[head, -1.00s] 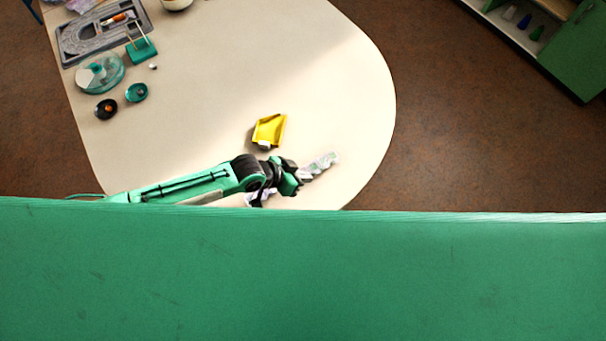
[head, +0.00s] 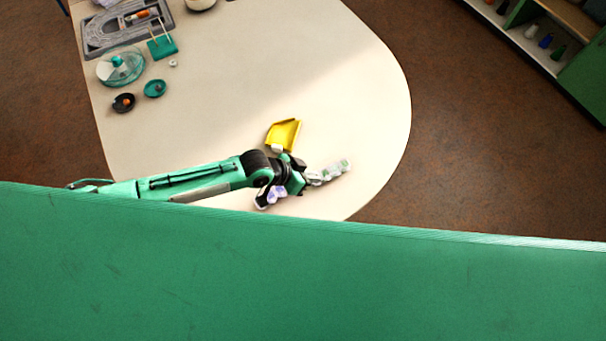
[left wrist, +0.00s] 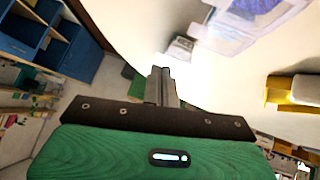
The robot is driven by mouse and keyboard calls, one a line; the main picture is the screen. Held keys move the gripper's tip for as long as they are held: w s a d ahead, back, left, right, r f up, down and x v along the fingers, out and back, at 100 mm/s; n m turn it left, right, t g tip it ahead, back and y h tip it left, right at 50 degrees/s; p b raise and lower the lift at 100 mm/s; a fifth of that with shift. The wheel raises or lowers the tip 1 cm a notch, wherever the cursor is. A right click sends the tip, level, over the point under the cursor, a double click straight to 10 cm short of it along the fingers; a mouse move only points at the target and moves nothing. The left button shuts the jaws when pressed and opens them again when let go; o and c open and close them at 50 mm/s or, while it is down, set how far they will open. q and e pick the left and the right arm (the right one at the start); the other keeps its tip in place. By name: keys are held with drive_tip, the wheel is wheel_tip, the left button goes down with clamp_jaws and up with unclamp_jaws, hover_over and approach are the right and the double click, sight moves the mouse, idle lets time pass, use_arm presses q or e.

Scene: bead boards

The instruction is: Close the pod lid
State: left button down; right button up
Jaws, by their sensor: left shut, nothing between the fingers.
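My left gripper (head: 301,181) reaches over the near right part of the table. In the left wrist view its fingers (left wrist: 162,86) are together with nothing between them. A pale, clear-looking strip of small compartments (head: 337,171) lies just beyond the gripper's tip. A pale purple piece (head: 277,194) shows beside the gripper, partly hidden by it. In the left wrist view a clear box-like piece (left wrist: 181,48) and a bright clear piece (left wrist: 258,10) lie on the table past the fingers. I cannot tell which is the pod, nor how its lid stands. My right gripper is not in view.
A yellow scoop-like tray (head: 284,134) lies close beyond my left arm. A grey board (head: 97,40), a clear round container (head: 121,68), a green stand (head: 162,47) and small dishes (head: 154,88) stand at the far left. The table's (head: 350,90) middle is clear.

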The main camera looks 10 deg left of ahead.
sight(311, 187)
use_arm(q)
drive_tip(key=s+a+r, duration=0.4)
drive_tip(key=a+r, duration=0.1)
drive_tip(key=r, duration=0.5)
drive_tip(key=shift+a+r, duration=0.35)
drive_tip(key=shift+a, duration=0.05)
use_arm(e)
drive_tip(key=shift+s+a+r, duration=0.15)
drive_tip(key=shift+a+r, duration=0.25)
use_arm(q)
drive_tip(key=shift+s, duration=0.1)
